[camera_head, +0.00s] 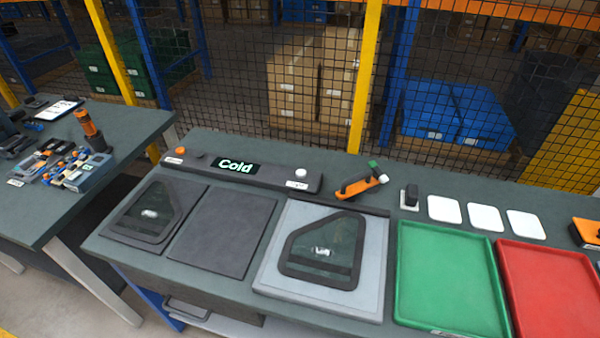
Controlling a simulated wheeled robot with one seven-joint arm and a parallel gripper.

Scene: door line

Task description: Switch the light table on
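A square light-grey panel (374,262), which looks like the light table, lies on the workbench in the middle. A dark-framed glass piece (318,250) lies on it. The panel's surface shows no clear glow. Behind it runs a long dark console (262,178) with a lit display (236,167) reading "Cold". A white round button (300,173) stands at the console's right end, above a small white label. An orange button (180,151) is at its left end. I cannot read the small labels. My gripper is not in view.
A similar glass piece (149,212) and a dark mat (222,232) lie to the left. An orange-black tool (361,185) lies right of the console. Green (447,275) and red (550,290) trays and white squares (485,217) are at right. A mesh fence stands behind.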

